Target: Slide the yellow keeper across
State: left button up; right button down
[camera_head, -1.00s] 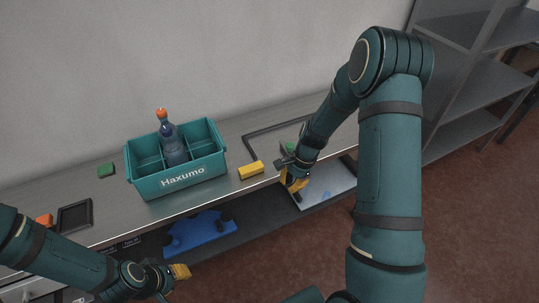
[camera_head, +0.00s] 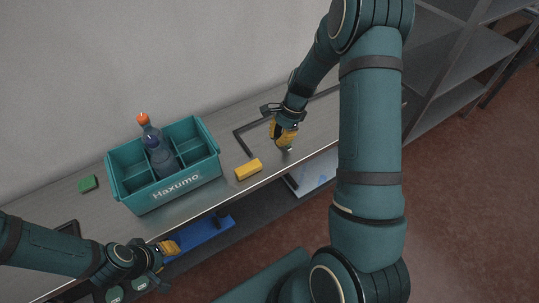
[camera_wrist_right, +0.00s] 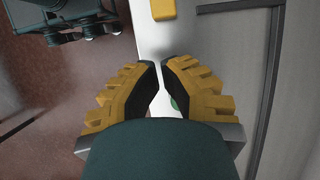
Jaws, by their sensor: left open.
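The yellow keeper (camera_head: 248,170) is a small yellow block on the grey bench, right of the teal crate and near the front edge. A yellow block end, probably the same keeper, shows at the top of the right wrist view (camera_wrist_right: 163,9). My right gripper (camera_head: 285,141) is over the bench, right of the keeper and apart from it. In the wrist view its yellow fingers (camera_wrist_right: 163,68) are close together with a narrow gap; a bit of green (camera_wrist_right: 173,103) shows between them. My left gripper (camera_head: 172,247) is open in front of the bench, below the crate.
The teal crate (camera_head: 178,193) holds a bottle (camera_head: 158,155) with an orange cap. A green block (camera_head: 88,183) lies left of it. A blue item (camera_head: 205,232) sits on the lower shelf.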

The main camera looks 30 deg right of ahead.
aim_at(243, 172)
jog(key=x, duration=1)
jog(key=shift+w, duration=0.1)
jog(key=shift+a, duration=0.1)
jog(key=a, duration=0.9)
jog(key=shift+a, duration=0.25)
jog(key=p+v, duration=0.3)
jog(key=v, duration=0.2)
jog(key=shift+r+p, duration=0.3)
jog(key=shift+p, duration=0.1)
jog(key=v, duration=0.3)
jog(key=shift+d+r, duration=0.3)
jog(key=shift+r, duration=0.3)
